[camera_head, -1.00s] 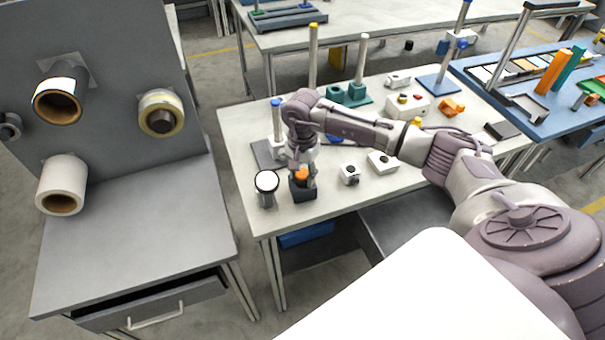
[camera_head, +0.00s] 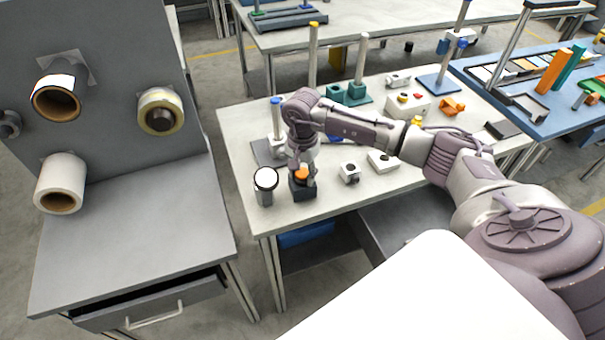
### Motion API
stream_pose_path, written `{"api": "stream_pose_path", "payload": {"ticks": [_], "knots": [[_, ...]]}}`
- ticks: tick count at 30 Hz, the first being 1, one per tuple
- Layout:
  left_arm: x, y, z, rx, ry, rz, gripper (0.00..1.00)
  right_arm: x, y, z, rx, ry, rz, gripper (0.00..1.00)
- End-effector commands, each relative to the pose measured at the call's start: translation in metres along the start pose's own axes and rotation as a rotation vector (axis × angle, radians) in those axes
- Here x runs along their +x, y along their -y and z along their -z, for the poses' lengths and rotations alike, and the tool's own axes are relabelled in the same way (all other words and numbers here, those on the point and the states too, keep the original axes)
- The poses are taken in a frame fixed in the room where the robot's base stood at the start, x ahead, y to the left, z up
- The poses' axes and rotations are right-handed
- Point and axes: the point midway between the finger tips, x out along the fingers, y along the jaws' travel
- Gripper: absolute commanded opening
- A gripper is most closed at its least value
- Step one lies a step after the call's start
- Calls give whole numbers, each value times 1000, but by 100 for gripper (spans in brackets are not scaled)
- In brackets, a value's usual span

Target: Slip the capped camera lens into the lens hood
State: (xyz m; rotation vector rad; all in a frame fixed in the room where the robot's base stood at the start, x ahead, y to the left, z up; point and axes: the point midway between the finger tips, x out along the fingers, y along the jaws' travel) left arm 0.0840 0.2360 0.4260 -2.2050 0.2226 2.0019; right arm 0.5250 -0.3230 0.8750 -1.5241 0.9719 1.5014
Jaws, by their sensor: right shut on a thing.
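The capped camera lens, by its look the orange-topped piece (camera_head: 301,175), is between the fingers of my right gripper (camera_head: 303,171), near the front left of the white table. The gripper points down and is shut on it. Directly below is a dark square block (camera_head: 303,191), which looks like the lens hood. The lens is at the block's top; how deep it sits inside cannot be told, as the fingers and the rim hide it. My left gripper is out of view.
A grey cylinder with a white top (camera_head: 265,181) stands close left of the block. Posts on bases stand behind my arm. The table's front edge (camera_head: 290,226) is near.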

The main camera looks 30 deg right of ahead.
Motion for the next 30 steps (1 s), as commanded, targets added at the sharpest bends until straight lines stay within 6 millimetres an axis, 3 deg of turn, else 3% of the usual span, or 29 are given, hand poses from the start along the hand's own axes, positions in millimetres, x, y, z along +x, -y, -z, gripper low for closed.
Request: {"api": "stream_pose_path", "payload": {"ticks": [1,4,30], "knots": [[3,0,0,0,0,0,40,12,-4,-4,-2,7,-15,5],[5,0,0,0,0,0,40,14,-5,-5,-3,8,-17,5],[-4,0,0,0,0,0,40,-5,-4,-4,-3,8,-14,5]]}}
